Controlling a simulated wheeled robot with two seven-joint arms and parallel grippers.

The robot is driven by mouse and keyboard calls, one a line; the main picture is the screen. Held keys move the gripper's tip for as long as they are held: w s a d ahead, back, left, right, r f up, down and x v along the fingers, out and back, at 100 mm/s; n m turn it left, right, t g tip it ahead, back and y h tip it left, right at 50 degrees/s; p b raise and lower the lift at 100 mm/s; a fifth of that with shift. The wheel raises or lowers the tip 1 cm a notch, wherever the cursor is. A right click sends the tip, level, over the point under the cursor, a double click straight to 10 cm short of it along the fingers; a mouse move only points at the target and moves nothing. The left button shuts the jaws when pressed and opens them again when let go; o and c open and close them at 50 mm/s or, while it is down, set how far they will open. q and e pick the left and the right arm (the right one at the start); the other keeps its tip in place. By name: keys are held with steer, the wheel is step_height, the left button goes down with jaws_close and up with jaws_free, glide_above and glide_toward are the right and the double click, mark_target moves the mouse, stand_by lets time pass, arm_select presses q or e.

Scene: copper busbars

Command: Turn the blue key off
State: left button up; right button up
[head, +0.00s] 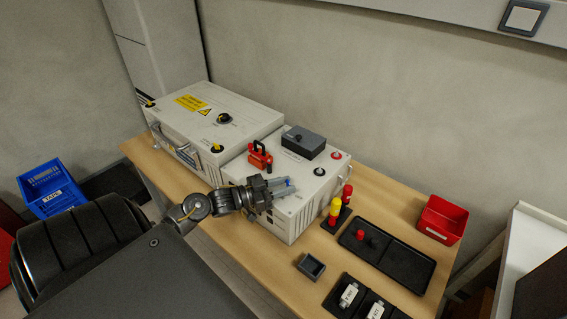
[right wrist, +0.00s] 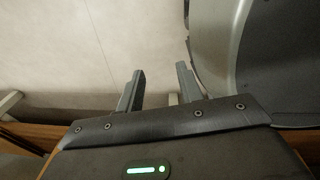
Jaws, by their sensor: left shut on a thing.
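The blue key (head: 289,182) shows as a small blue bit between the fingertips of my left gripper (head: 284,186), above the front part of the right white box (head: 307,204). My left gripper is shut on the blue key. The fingers hide most of the key and its seat, so its turn angle cannot be told. My right gripper (right wrist: 158,88) shows in the right wrist view with its two fingers apart and nothing between them.
A red lockout piece (head: 260,156) and a dark grey box (head: 303,142) sit on the right white box. A larger white box (head: 215,115) stands left. Red and yellow cylinders, a black tray (head: 405,265) and a red bin (head: 442,219) are at right.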

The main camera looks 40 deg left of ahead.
arm_select(q)
steer(key=n+y+p, duration=0.1)
steer(key=n+t+y+p, duration=0.1)
steer(key=y, duration=0.1)
steer(key=n+y+p, duration=0.1)
steer(key=p, duration=0.1)
steer(key=shift+s+d+r+t, duration=0.1)
steer(key=shift+d+r+t, duration=0.2)
steer(key=shift+t, duration=0.1)
steer(key=shift+f+n+y+p, duration=0.1)
steer(key=shift+n+y+p, duration=0.3)
steer(key=shift+y, duration=0.4)
steer(key=shift+n+y+p, duration=0.3)
steer(key=shift+y, duration=0.2)
steer(key=shift+d+f+n+y+p, duration=0.1)
steer(key=shift+f+n+y+p, duration=0.1)
steer(key=shift+n+y+p, duration=0.75)
arm_select(e)
steer(key=a+r, duration=0.3)
steer(key=r, duration=0.4)
steer(key=shift+s+a+b, duration=0.15)
steer(key=shift+s+b, duration=0.2)
steer(key=shift+b, duration=0.05)
arm_select(q)
steer(key=shift+y, duration=0.25)
arm_select(e)
steer(key=shift+a, duration=0.15)
